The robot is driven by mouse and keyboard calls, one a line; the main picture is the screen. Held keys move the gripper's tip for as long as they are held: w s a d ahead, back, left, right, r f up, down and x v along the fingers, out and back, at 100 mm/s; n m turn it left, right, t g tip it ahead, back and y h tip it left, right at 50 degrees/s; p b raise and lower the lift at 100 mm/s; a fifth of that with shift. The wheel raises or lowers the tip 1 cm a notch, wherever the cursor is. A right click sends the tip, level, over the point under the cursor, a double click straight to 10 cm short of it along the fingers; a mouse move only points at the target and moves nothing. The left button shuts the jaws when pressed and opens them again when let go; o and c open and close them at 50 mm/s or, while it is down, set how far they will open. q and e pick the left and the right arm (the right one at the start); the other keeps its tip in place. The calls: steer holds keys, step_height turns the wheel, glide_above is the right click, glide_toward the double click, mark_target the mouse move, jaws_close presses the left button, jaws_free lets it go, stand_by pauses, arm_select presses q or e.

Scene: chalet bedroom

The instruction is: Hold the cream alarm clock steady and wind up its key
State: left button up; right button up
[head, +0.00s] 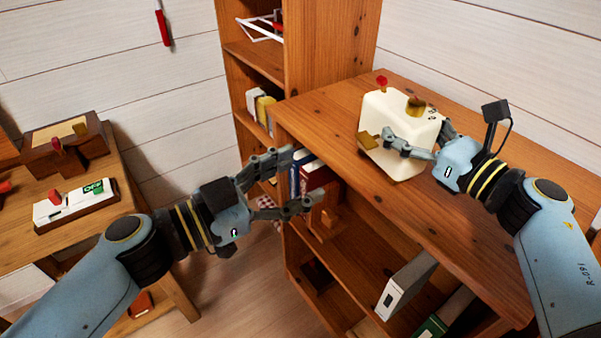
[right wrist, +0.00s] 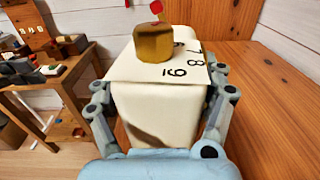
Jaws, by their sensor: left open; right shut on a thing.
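The cream alarm clock (head: 378,117) is a boxy block on the wooden shelf top, with a brass knob on its upper face, a second brass piece on its left side and a small red piece at the top. My right gripper (head: 420,143) is shut on the clock, one finger across its near side. In the right wrist view the clock (right wrist: 158,110) sits between both fingers, with black numerals and the brass knob (right wrist: 154,43) on its face. My left gripper (head: 305,180) is open and empty, left of the clock and apart from it, in front of the shelves. Which brass piece is the key I cannot tell.
The shelf top (head: 465,228) is clear in front of the clock. Books and binders (head: 405,285) stand on the shelves below. A tall bookcase (head: 340,45) rises behind. At the left, a wooden table (head: 100,220) carries a white switch box (head: 75,207) and a wooden box (head: 65,155).

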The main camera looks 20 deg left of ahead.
steer(key=shift+f, duration=0.15)
steer(key=o, duration=1.6)
